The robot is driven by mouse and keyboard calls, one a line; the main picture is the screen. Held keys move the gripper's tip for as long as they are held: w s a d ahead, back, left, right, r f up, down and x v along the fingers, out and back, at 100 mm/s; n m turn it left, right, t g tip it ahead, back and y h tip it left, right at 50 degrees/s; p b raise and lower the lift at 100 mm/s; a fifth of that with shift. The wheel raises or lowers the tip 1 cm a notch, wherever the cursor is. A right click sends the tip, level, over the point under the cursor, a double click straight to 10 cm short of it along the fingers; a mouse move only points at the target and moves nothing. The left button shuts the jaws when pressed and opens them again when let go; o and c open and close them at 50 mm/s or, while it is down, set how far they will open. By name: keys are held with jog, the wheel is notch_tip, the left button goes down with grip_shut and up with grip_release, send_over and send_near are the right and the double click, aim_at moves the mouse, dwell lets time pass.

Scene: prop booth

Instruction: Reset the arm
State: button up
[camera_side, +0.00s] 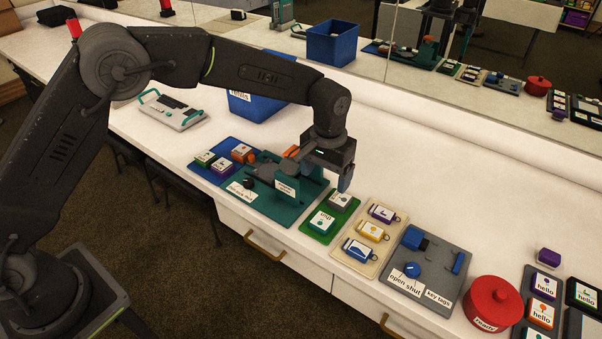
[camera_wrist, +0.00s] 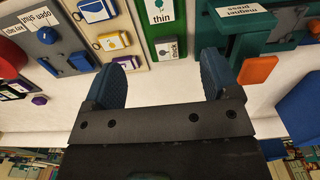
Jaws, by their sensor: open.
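My gripper (camera_side: 343,181) hangs at the end of my dark arm, above the white counter, just behind and right of the teal press (camera_side: 296,201). In the wrist view its two blue fingers (camera_wrist: 163,76) are wide apart, with only bare counter and the edge of a green tray between them. It holds nothing. The wrist view also shows the press (camera_wrist: 262,38) at upper right, with an orange piece (camera_wrist: 257,70) beside it. The green tray (camera_wrist: 178,72) bears blocks labelled "thin" and "thick".
Right of the green tray lie a cream tray (camera_side: 373,206) with colored tags, a grey panel (camera_side: 437,249) with a blue knob, and a red lidded pot (camera_side: 493,301). A blue bin (camera_side: 255,106) and a teal-handled device (camera_side: 172,110) stand left. The counter behind is clear, up to a mirror.

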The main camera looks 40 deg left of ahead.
jog(key=s+a+r+t, duration=0.1)
jog(key=s+a+r, duration=0.45)
jog(key=r, duration=0.25)
jog(key=s+a+r+t, duration=0.2)
jog(key=s+a+r, duration=0.35)
jog(key=r, duration=0.25)
jog(key=s+a+t, duration=0.1)
jog(key=s+a, duration=0.2)
jog(key=s, duration=0.6)
jog(key=s+a+t, duration=0.1)
jog(key=s+a, duration=0.2)
jog(key=s, duration=0.6)
jog(key=shift+a+r+t, duration=0.2)
jog(key=shift+r+t, duration=0.05)
jog(key=shift+t, duration=0.05)
